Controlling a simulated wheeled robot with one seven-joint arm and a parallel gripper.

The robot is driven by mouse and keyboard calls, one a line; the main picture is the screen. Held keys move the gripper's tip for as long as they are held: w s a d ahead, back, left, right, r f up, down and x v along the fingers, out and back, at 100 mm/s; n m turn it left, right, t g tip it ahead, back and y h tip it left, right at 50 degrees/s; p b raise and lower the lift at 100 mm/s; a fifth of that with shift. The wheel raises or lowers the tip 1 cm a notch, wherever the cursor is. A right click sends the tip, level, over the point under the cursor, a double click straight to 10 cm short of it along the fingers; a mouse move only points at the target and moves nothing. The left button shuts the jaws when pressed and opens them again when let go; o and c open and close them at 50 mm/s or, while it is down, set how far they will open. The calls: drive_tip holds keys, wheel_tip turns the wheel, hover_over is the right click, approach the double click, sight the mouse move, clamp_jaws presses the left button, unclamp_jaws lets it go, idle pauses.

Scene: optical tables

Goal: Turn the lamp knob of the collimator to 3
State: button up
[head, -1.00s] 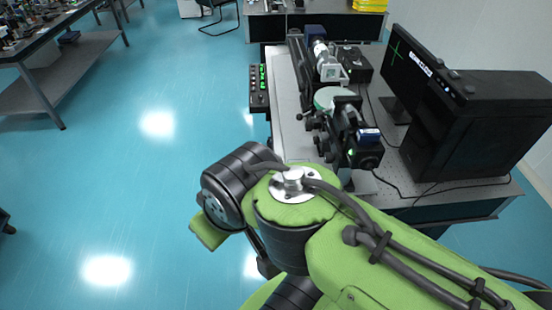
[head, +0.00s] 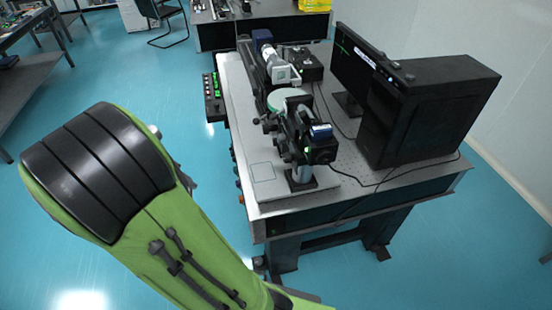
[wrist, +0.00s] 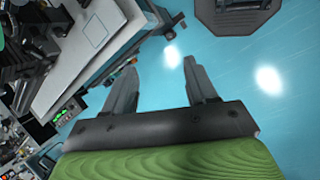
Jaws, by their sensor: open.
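An optical instrument, which I take for the collimator (head: 258,68), stands on a pale plate on the optical table (head: 405,178) in the head view. It has a black tube and a silver-white part. A small black box (head: 306,64) sits beside it; I cannot make out a lamp knob or its numbers. My gripper (wrist: 158,70) is open and empty in the wrist view, its fingers over the blue floor beside the table edge. In the head view my arm hides the gripper.
A black computer case (head: 425,110) and a monitor (head: 355,68) stand at the table's right. A control box with green lights (head: 213,97) hangs at the left edge. A black-and-green instrument (head: 305,135) stands in front.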

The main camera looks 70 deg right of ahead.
drive_tip(key=d+f+g+h, duration=0.1)
drive_tip(key=d+f+g, duration=0.25)
drive_tip(key=d, duration=0.25)
drive_tip(key=n+g+h, duration=0.3)
drive_tip(key=g+h, duration=0.1)
drive_tip(key=g, duration=0.5)
approach(284, 159)
drive_tip(key=p+x, duration=0.2)
drive_tip(key=x, duration=0.6)
drive_tip(key=shift+s+d+f, duration=0.15)
drive_tip(key=shift+s+d, duration=0.15)
drive_tip(key=shift+c, duration=0.3)
drive_tip(key=c, duration=1)
